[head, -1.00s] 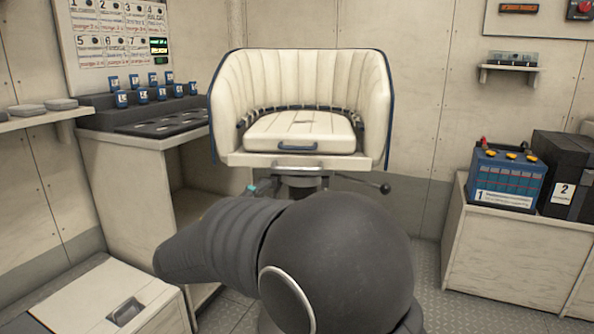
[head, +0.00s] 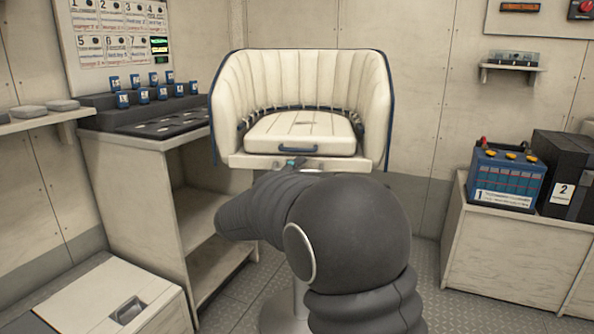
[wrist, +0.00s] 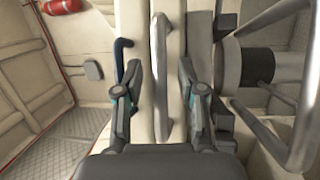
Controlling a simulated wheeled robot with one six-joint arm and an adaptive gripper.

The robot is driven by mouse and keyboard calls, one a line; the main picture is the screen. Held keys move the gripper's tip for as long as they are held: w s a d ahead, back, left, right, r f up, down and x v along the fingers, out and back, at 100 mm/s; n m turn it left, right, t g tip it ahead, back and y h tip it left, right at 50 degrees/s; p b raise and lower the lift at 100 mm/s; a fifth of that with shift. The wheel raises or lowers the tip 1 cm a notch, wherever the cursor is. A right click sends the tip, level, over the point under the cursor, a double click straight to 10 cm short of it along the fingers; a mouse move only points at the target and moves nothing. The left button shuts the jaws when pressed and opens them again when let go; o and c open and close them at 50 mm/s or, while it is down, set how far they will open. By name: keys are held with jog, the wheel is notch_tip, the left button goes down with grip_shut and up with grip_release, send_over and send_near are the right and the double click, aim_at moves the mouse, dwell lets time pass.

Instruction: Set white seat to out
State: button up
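The white seat (head: 300,135), a cream padded helm seat with a curved back and dark blue piping, stands in the middle of the head view. A blue pull handle (head: 298,149) is on its cushion front. My gripper (wrist: 160,80) is at the seat's front edge, below the cushion. In the wrist view its two fingers are apart, one on each side of a silver bar handle (wrist: 162,70). I cannot tell whether either finger touches the bar. The blue handle also shows beyond the left finger (wrist: 123,60). My arm hides the seat's pedestal top.
A shelf unit (head: 125,160) with several blue-labelled items stands left. A blue battery (head: 507,178) and black box (head: 560,175) sit on a bench at right. A low hatch box (head: 90,300) is front left. Grey tubes (wrist: 290,90) fill the wrist view's right side.

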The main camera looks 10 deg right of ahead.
grip_shut()
jog(key=s+a+b, duration=0.2)
jog(key=s+b, duration=0.4)
jog(key=s, duration=0.3)
jog(key=shift+a, duration=0.35)
grip_release()
jog(key=shift+w, duration=0.1)
